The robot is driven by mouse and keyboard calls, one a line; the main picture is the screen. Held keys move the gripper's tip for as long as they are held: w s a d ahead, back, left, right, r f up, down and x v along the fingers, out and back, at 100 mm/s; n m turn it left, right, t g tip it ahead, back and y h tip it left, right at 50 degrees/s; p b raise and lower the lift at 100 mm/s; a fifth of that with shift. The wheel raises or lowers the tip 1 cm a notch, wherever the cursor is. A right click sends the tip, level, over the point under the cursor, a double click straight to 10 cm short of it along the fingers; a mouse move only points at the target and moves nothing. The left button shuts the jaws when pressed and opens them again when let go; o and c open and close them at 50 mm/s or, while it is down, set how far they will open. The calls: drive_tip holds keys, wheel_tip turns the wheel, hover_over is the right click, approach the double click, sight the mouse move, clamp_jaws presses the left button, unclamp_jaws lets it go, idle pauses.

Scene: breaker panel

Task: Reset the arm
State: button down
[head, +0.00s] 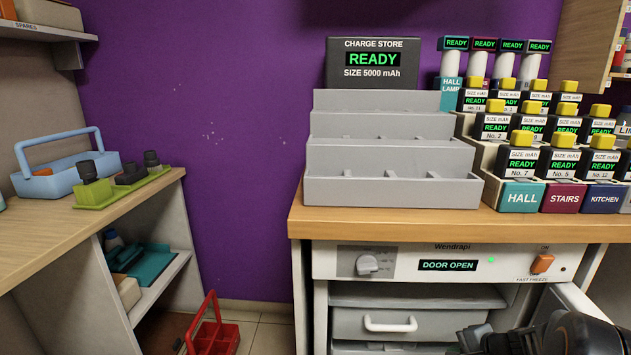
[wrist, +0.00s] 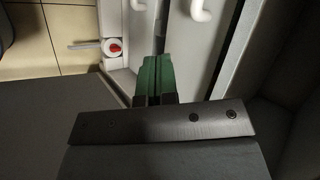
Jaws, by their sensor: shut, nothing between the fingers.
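My gripper (wrist: 154,78) shows in the wrist view with its two green fingers together and nothing between them. It points toward light grey drawer-like fronts, and I cannot tell how far it is from them. In the head view, part of my dark arm shows at the bottom right, in front of the open freezer (head: 450,262). The fingertips cannot be made out in the head view.
The freezer display reads DOOR OPEN, and a drawer (head: 378,325) with a white handle shows inside. A grey stepped rack (head: 390,192) stands empty on the counter beside labelled battery packs. A red caddy (head: 212,335) is on the floor at left. A round red-and-white thing (wrist: 114,48) shows in the wrist view.

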drive_tip(key=s+a+r+n+g+h, duration=0.2)
drive_tip(key=s+a+r+n, duration=0.1)
drive_tip(key=s+a+n, duration=0.2)
drive_tip(key=s+a+r+n+g+h, duration=0.2)
drive_tip(key=s+a+r+n, duration=0.1)
drive_tip(key=s+a+n, duration=0.3)
drive_tip(key=a+n, duration=0.2)
drive_tip(key=a, duration=0.2)
drive_tip(key=shift+a+r+n+g, duration=0.25)
drive_tip(key=shift+a+n+g, duration=0.05)
drive_tip(key=shift+a+n, duration=0.1)
